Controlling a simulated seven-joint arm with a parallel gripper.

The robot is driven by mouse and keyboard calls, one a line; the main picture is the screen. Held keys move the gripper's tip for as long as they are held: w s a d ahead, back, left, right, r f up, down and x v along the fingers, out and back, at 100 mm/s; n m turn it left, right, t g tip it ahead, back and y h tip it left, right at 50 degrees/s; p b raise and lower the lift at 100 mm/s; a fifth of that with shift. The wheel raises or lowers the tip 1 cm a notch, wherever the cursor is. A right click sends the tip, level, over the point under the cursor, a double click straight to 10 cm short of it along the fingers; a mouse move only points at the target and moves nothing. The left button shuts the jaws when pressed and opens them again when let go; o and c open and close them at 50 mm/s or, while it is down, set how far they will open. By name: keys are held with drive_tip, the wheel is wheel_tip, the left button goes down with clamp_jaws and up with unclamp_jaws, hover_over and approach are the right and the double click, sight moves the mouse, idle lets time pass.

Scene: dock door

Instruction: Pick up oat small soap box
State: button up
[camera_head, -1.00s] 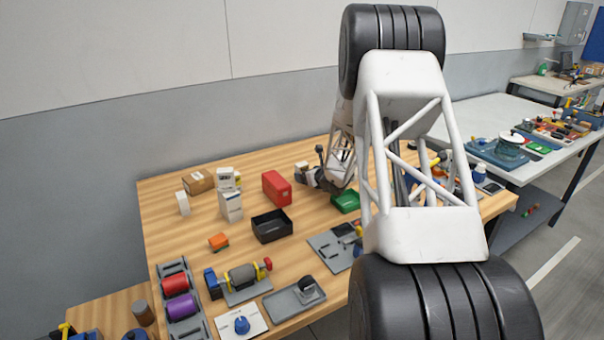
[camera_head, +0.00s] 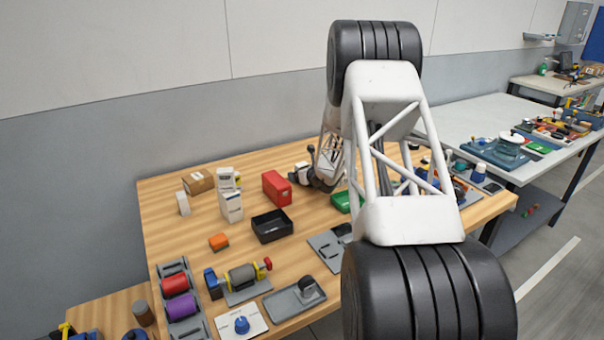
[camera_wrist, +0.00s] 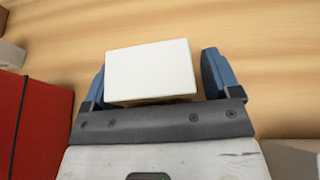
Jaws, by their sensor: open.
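A small off-white box (camera_wrist: 151,72), which looks like the oat small soap box, sits between the two blue fingers of my gripper (camera_wrist: 157,66) in the wrist view. The fingers are open on either side of it, with a narrow gap at the right finger; contact at the left finger is hard to tell. In the head view the pale box (camera_head: 302,172) is on the wooden table beside the dark end of my arm, right of the red case. My fingers are not clear there.
The red case (camera_head: 276,188) stands close on the left; it also shows in the wrist view (camera_wrist: 38,125). A black tray (camera_head: 271,228) and green bin (camera_head: 341,202) are nearer. White boxes (camera_head: 231,206) and a brown carton (camera_head: 197,182) stand farther left. Bare wood (camera_wrist: 240,30) lies beyond my fingers.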

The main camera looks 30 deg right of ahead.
sight(301, 163)
idle(0.4)
drive_tip(key=c, duration=1.1)
drive_tip(key=shift+o, duration=0.2)
drive_tip(key=shift+r, duration=5)
